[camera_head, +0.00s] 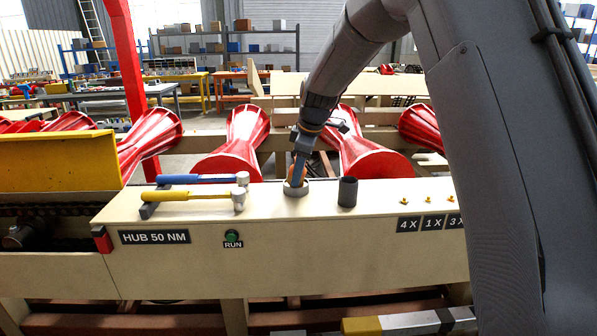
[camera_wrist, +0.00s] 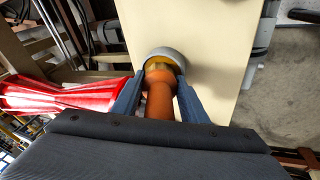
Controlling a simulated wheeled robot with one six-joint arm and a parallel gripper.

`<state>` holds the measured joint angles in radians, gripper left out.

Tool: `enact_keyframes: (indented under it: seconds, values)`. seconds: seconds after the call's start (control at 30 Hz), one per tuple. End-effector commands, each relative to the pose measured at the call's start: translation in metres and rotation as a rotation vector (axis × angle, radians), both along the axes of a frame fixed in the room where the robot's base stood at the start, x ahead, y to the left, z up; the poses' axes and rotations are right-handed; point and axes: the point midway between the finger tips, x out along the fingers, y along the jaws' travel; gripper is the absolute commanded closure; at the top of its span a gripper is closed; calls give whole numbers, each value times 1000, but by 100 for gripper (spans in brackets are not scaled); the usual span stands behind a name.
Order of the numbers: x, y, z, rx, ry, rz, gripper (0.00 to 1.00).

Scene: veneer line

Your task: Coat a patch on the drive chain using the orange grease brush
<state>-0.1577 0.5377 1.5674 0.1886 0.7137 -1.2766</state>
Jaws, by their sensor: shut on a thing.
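The orange grease brush (camera_wrist: 159,100) is between the fingers of my gripper (camera_wrist: 157,95), which is shut on its handle. The brush's lower end is inside a grey round cup (camera_wrist: 168,54), with a yellowish part showing at the rim. In the head view my gripper (camera_head: 298,172) points down over the same cup (camera_head: 296,191) on the beige bench top, and only a little orange of the brush shows. The drive chain (camera_head: 62,211) appears as a dark strip under the yellow guard at the left, mostly in shadow.
A dark open cylinder (camera_head: 347,192) stands right of the cup. Blue-handled (camera_head: 205,179) and yellow-handled (camera_head: 195,196) tools lie on the bench at left. A yellow guard (camera_head: 60,162) rises at far left. Red rollers (camera_head: 235,146) stand behind. Bench top near the small yellow fittings is mostly clear.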

Motion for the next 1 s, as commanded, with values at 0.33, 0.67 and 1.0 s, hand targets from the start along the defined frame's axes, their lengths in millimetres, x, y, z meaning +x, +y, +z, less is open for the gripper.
enact_keyframes:
  seconds: [0.33, 0.67, 1.0]
  values:
    - [-1, 0, 17, 0, 2, 0, 83]
    - [-1, 0, 41, 0, 1, 0, 83]
    - [-1, 0, 66, 0, 0, -1, 83]
